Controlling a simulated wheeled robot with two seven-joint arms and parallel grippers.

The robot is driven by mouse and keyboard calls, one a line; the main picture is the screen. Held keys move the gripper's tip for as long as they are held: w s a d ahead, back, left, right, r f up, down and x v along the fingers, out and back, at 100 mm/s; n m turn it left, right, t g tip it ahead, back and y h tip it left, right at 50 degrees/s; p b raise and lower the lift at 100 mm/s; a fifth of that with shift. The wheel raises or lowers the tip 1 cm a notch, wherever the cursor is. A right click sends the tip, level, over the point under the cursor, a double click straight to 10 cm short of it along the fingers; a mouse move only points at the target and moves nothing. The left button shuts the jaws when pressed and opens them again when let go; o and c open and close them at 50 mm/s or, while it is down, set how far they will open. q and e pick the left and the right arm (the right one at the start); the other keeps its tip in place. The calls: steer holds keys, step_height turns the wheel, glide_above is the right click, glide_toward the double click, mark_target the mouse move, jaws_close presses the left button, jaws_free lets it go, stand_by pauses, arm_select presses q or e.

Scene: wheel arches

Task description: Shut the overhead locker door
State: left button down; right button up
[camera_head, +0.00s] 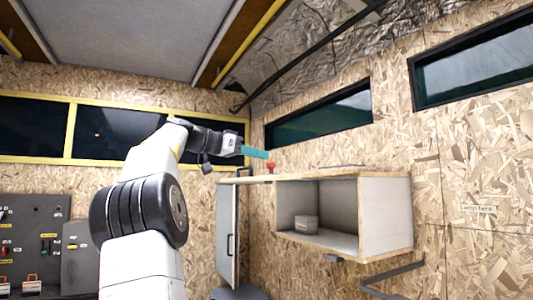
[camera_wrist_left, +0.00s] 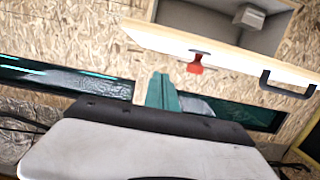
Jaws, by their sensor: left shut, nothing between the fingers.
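The overhead locker (camera_head: 385,215) is a pale wall box with a wooden top, open at the front, at the right in the head view. Its white door (camera_head: 224,215) stands open at the left end, with a dark handle (camera_head: 229,245); a dark handle (camera_wrist_left: 288,82) also shows in the left wrist view. My left gripper (camera_head: 256,152), with teal fingers, is shut and empty, and appears above the door and the locker's left end. The shut fingers also show in the left wrist view (camera_wrist_left: 162,92). Contact with the door cannot be seen. My right gripper is not in view.
A grey container (camera_head: 306,224) sits inside the locker. A red knob-like part (camera_head: 271,167) shows at the locker's top, near the fingertips. Dark windows (camera_head: 320,116) line the wall above. A tool board (camera_head: 35,235) stands at the left.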

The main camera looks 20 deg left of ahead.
arm_select(q)
steer(key=shift+w+d+f, duration=0.25)
steer(key=shift+w+f, duration=0.05)
steer(key=shift+f, duration=0.45)
steer(key=shift+w+d+f, duration=0.25)
steer(key=shift+f, duration=0.45)
steer(key=shift+w+d+f, duration=0.25)
steer(key=shift+w+f, duration=0.05)
steer(key=shift+f, duration=0.45)
